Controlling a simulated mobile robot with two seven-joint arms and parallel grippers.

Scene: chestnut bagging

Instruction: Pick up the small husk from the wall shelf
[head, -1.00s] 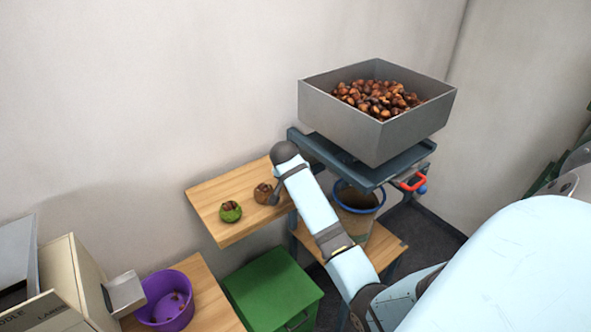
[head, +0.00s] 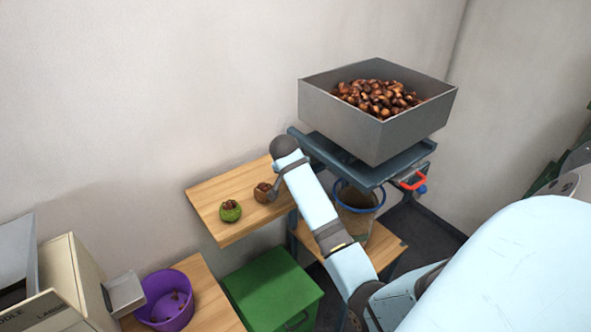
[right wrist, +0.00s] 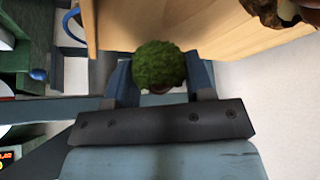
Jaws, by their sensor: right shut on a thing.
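A small green spiny husk (right wrist: 158,62) sits between the two fingers of my right gripper (right wrist: 161,76) in the right wrist view. The gripper is shut on it, at the edge of the wooden wall shelf (head: 215,227). In the head view my right arm hides this husk and most of the gripper. An open brown husk (head: 262,192) lies on the shelf close to the gripper; a brown husk also shows at the top right of the right wrist view (right wrist: 272,12). A green husk with brown nuts (head: 230,211) lies farther left on the shelf. My left gripper is not in view.
A grey metal tray of chestnuts (head: 340,117) stands above and right of the shelf. A blue-rimmed bin (head: 358,210) is below it. A green box (head: 270,290) and a purple bowl (head: 165,312) are lower down. The wall closes off the back.

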